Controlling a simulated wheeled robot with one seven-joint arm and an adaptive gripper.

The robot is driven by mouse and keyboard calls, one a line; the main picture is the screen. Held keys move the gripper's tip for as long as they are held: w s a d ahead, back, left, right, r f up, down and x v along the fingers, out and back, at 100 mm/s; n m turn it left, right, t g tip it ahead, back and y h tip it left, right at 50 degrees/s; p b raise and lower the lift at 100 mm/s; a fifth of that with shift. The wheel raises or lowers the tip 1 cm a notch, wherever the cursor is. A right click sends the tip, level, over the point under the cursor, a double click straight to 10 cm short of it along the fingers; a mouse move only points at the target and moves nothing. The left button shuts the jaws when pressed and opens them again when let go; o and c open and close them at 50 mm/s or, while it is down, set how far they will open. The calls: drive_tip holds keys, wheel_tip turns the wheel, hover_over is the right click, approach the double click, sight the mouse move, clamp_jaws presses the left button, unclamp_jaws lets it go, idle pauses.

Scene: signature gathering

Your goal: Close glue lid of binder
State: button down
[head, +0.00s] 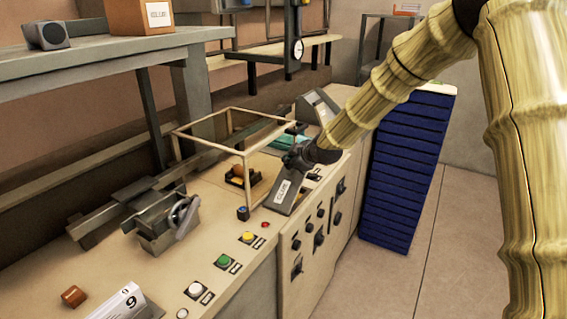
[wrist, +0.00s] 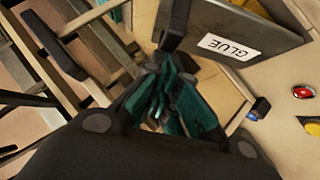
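The glue lid is a grey panel with a white GLUE label. In the head view the lid (head: 294,194) stands tilted on the binder (head: 225,285), just below my gripper (head: 297,160). The lid (wrist: 268,48) fills the upper middle of the wrist view, with a dark bar at its left edge. My gripper (wrist: 168,70) has its teal-padded fingers drawn together, tips close to the lower end of that bar. I cannot tell whether they touch it. Nothing is visibly held between the fingers.
A clear box-shaped cover with a tan frame (head: 246,152) stands beside the lid. Green (head: 223,261), yellow and red buttons line the binder's front edge. A blue stack of drawers (head: 405,170) is at the right, with open floor beyond. A grey shelf (head: 100,62) overhangs the left.

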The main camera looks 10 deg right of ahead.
drive_tip(key=w+d+f+b, duration=0.5)
drive_tip(key=w+f, duration=0.1)
drive_tip(key=f, duration=0.1)
drive_tip(key=shift+d+f+b, duration=0.35)
drive_tip(key=shift+d+b, duration=0.05)
idle(0.6)
drive_tip(key=s+d+r, duration=0.2)
drive_tip(key=r, duration=0.3)
drive_tip(key=s+d+r+b, duration=0.1)
drive_tip(key=s+d+r, duration=0.2)
drive_tip(key=r, duration=0.3)
idle(0.4)
